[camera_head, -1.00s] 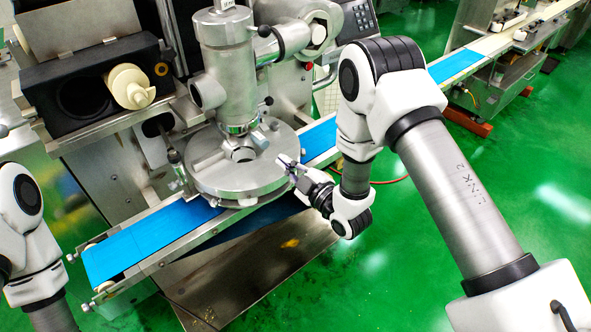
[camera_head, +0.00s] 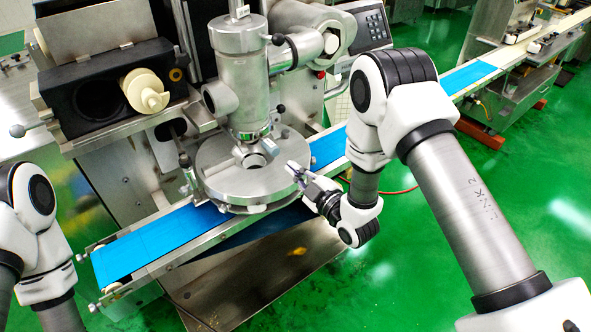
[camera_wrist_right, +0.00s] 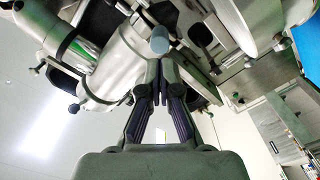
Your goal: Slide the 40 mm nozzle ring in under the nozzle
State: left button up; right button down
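The nozzle is the lower end of the steel vertical cylinder (camera_head: 243,85), over a round steel plate (camera_head: 222,183). A small ring-like steel part (camera_head: 250,156) sits beneath it; I cannot tell whether this is the 40 mm ring. A blue-grey rounded tab (camera_head: 269,147) sticks out beside it toward my right gripper. My right gripper (camera_head: 293,168) is at the plate's right edge, apart from the tab. My left gripper is out of view.
A blue conveyor belt (camera_head: 140,247) runs under the plate and on to the upper right. A black housing with a cream screw (camera_head: 146,92) stands left. A keypad box (camera_head: 368,24) is at the back. Open green floor lies right of the machine.

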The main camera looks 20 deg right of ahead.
aim_at(276, 153)
jog(key=shift+w, duration=0.1)
jog(key=shift+b+x, duration=1.05)
jog(key=shift+x, duration=1.9)
jog(key=shift+s+d, duration=0.1)
jog(key=shift+s, duration=0.15)
jog(key=v, duration=0.9)
jog(key=shift+s, duration=0.35)
